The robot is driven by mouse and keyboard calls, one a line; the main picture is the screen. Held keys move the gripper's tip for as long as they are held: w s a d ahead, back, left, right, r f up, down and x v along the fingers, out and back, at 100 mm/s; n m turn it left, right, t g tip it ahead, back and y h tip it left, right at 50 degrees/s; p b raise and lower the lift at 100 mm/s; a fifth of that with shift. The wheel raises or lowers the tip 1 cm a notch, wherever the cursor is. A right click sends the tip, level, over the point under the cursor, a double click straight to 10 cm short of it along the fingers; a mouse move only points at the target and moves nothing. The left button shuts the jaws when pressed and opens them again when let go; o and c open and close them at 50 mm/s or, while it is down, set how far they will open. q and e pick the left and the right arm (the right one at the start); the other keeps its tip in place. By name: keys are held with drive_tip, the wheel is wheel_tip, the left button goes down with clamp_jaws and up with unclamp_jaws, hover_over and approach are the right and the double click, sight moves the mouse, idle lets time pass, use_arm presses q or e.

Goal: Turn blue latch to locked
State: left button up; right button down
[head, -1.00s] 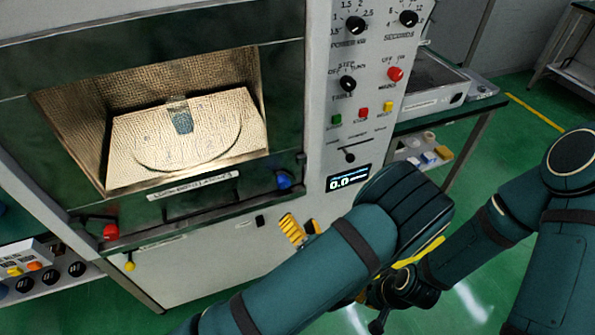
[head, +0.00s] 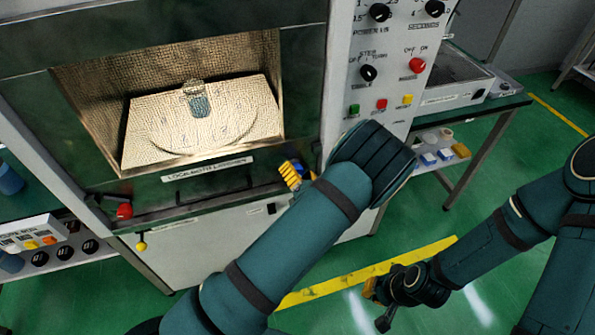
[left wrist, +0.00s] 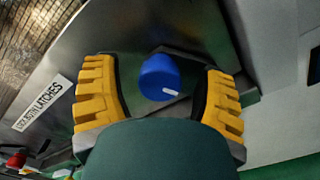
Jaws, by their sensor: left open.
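The blue latch (left wrist: 160,77) is a round blue knob with a white mark, on the dark lower door frame of the microwave generator. In the left wrist view it sits between the two yellow fingers of my left gripper (left wrist: 158,95), which are open with a gap on each side. In the head view only a bit of the blue latch (head: 297,165) shows beside my left gripper (head: 294,174). My right gripper (head: 374,290) is low over the floor, away from the machine; its finger opening is unclear.
A red latch (head: 124,211) is at the left of the door frame. A yellow knob (head: 141,246) hangs below it. The control panel (head: 385,75) with knobs and buttons is at right, near my left forearm. A beaker (head: 199,104) stands inside the chamber.

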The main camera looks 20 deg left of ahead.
use_arm(q)
drive_tip(key=shift+w+a, duration=0.1)
drive_tip(key=shift+w, duration=0.05)
drive_tip(key=c, duration=1.2)
